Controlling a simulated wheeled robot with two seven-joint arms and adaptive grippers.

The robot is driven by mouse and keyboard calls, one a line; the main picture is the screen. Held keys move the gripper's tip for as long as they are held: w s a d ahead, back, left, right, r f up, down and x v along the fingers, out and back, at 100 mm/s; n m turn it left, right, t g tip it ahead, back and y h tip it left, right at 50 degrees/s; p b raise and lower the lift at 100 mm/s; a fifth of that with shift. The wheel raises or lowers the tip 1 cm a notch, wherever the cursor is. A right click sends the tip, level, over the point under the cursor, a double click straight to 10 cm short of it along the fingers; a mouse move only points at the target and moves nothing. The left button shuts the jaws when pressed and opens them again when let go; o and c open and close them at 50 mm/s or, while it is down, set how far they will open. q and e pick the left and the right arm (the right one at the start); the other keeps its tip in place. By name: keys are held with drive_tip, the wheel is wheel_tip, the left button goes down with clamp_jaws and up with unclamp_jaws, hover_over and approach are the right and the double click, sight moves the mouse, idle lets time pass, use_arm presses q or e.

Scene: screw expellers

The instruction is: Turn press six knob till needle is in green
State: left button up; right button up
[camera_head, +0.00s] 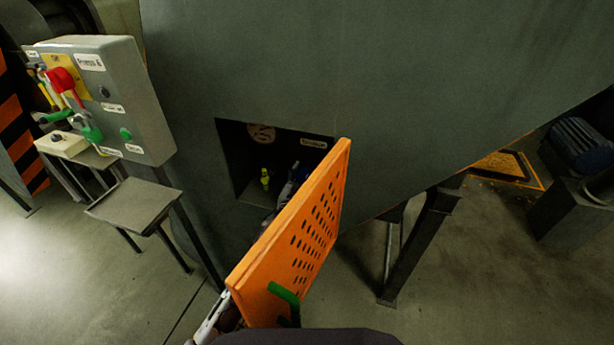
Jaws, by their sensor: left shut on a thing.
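My left arm passes behind the open orange door, and my left gripper (291,180) is inside the recess, below the label. The gripper is shut on what seems to be the knob, which the fingers and door hide. A small yellow-green part (265,179) stands left of the gripper, apart from it. My right gripper is not in view.
The perforated orange door (302,235) with a green handle (284,294) stands open right of my left arm. A grey control box (110,95) labelled Press 6, with a red switch (61,80), is at left. A support leg (420,245) stands at right.

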use_arm(q)
drive_tip(key=shift+m, duration=0.8)
drive_tip(key=shift+m+p, duration=0.55)
drive_tip(key=shift+m, duration=1.35)
drive_tip(key=shift+m+p, duration=0.3)
drive_tip(key=shift+m, duration=1.1)
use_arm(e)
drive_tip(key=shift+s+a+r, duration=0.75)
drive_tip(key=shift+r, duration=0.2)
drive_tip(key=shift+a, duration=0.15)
